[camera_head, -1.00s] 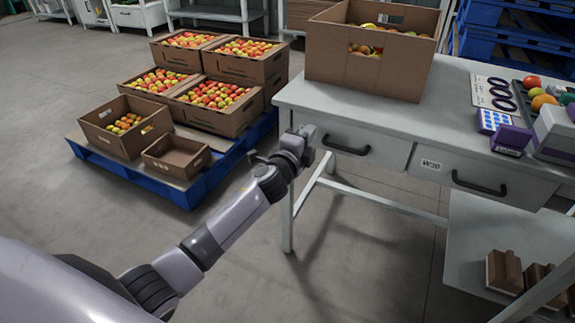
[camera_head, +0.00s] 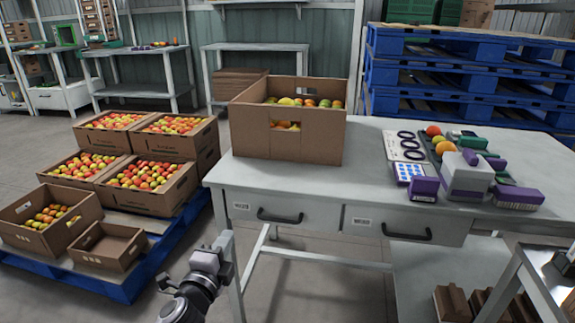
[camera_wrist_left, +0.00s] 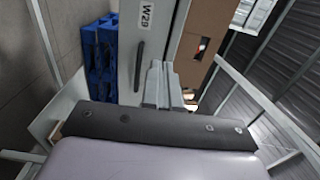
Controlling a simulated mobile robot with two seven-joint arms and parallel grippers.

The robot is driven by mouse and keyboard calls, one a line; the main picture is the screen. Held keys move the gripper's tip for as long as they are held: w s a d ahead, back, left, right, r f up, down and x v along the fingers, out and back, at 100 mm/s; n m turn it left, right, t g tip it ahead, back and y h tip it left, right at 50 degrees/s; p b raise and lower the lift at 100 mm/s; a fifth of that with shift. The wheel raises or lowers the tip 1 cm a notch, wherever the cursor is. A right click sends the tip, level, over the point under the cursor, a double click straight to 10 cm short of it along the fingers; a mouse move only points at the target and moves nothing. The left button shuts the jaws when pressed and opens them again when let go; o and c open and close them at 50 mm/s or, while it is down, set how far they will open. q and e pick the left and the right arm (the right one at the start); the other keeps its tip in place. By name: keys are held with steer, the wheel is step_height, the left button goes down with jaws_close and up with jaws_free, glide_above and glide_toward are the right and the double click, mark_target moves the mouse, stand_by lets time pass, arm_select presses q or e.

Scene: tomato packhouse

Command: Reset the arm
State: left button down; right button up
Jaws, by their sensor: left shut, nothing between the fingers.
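My left gripper (camera_head: 227,240) is in front of the grey table's left front leg, below the left drawer (camera_head: 278,214). Its fingers are together with nothing between them. In the left wrist view the shut fingers (camera_wrist_left: 158,84) point toward the drawer front, which bears a W29 label and a dark handle. Whether they touch the table cannot be told. Only the end of my left arm shows, at the bottom of the head view. My right gripper is not in view.
A cardboard box of tomatoes (camera_head: 250,140) stands on the table (camera_head: 365,150). Its right side holds a purple box (camera_head: 424,189) and instruments. A blue pallet (camera_head: 125,288) with several tomato boxes lies left of the arm. Blue pallets (camera_head: 470,80) are stacked behind. Some floor shows between pallet and table.

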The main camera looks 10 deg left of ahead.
arm_select(q)
steer(key=s+d+f+n+g+h, duration=0.1)
steer(key=s+d+f+n+g, duration=0.1)
steer(key=s+f+n, duration=0.45)
steer(key=s+d+f+n+g+h, duration=0.1)
steer(key=s+f+n+g, duration=0.25)
steer(key=s, duration=0.65)
steer(key=s+d+f+n+g, duration=0.2)
steer(key=s+f+n, duration=0.2)
steer(key=s+n, duration=0.3)
steer(key=s+a+r+p, duration=0.1)
steer(key=r+p, duration=0.6)
steer(key=p, duration=0.3)
steer(key=s+a+r+m+p, duration=0.1)
steer(key=a+r+p, duration=0.1)
steer(key=r+p, duration=0.6)
steer(key=p, duration=0.2)
steer(key=shift+s+r+p, duration=0.25)
steer(key=shift+s+p, duration=0.1)
steer(key=shift+s, duration=0.05)
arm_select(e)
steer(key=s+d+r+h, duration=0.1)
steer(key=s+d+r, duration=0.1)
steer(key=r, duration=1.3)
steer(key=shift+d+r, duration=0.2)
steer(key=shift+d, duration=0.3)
